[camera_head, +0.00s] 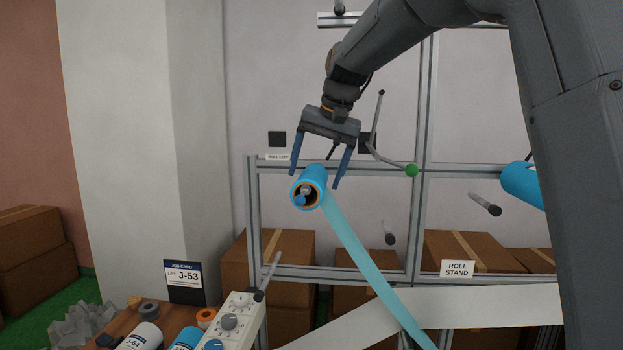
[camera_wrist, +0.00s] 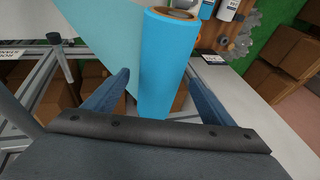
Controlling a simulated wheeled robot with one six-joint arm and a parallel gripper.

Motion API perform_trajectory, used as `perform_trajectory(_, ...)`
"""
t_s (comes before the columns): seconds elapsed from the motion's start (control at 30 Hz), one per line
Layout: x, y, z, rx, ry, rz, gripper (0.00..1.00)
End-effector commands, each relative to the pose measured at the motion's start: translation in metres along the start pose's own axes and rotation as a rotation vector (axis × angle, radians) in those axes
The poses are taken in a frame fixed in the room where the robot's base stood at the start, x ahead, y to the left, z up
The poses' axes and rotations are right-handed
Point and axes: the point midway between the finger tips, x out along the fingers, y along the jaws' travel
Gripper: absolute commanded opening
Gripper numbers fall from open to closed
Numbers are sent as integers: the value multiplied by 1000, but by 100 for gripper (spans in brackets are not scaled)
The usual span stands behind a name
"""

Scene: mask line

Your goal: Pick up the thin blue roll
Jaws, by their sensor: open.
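A thin blue roll (camera_head: 312,179) sits on the roll stand, its orange-edged core end facing the head camera. A grey and blue piece shows inside the core. A light blue web runs from it down to the right. My gripper (camera_head: 314,180) is open above it, with one finger at each side, and holds nothing. In the wrist view the blue roll (camera_wrist: 168,60) stands between the spread fingers (camera_wrist: 157,74). Another blue roll (camera_head: 521,186) at the right is partly hidden by my arm.
A bench (camera_head: 96,330) at lower left holds labelled rolls (camera_head: 142,338) and a control box (camera_head: 232,318). Cardboard boxes (camera_head: 268,250) stand behind.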

Motion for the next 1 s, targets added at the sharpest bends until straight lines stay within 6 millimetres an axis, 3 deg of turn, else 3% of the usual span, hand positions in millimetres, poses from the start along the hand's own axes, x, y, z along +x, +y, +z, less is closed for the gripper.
perform_trajectory(0.13,13,0,0,0,-1,0,77)
perform_trajectory(0.37,15,0,0,0,0,0,77)
perform_trajectory(0.4,15,0,0,0,0,0,75)
perform_trajectory(0.67,15,0,0,0,0,0,32)
perform_trajectory(1.0,14,-1,0,0,1,-1,30)
